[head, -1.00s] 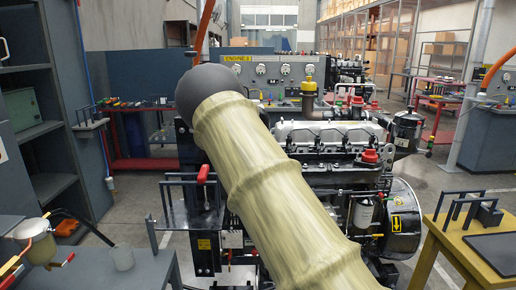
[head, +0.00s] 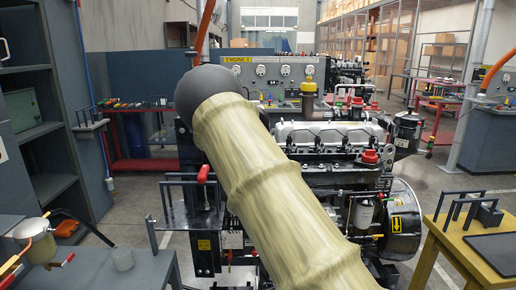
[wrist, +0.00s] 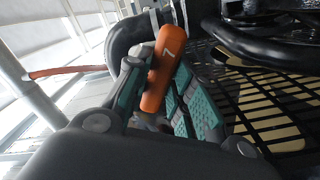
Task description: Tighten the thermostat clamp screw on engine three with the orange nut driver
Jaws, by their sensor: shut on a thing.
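The orange nut driver handle (wrist: 163,72), marked with a 7, lies between the teal-padded fingers of my gripper (wrist: 160,90) in the wrist view. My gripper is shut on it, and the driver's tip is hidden. In the head view a large engine (head: 335,150) stands behind my arm, with a yellow sign reading ENGINE 3 (head: 237,59) on the panel at the back. My arm covers part of the engine, and my gripper is hidden there. I cannot make out the thermostat clamp screw in either view.
A black curved hose or pipe (wrist: 285,45) and a dark grille (wrist: 270,100) are close to my gripper's right. A yellow table (head: 440,225) with a black rack stands at the right. Grey shelves (head: 35,110) stand at the left, with open floor beside them.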

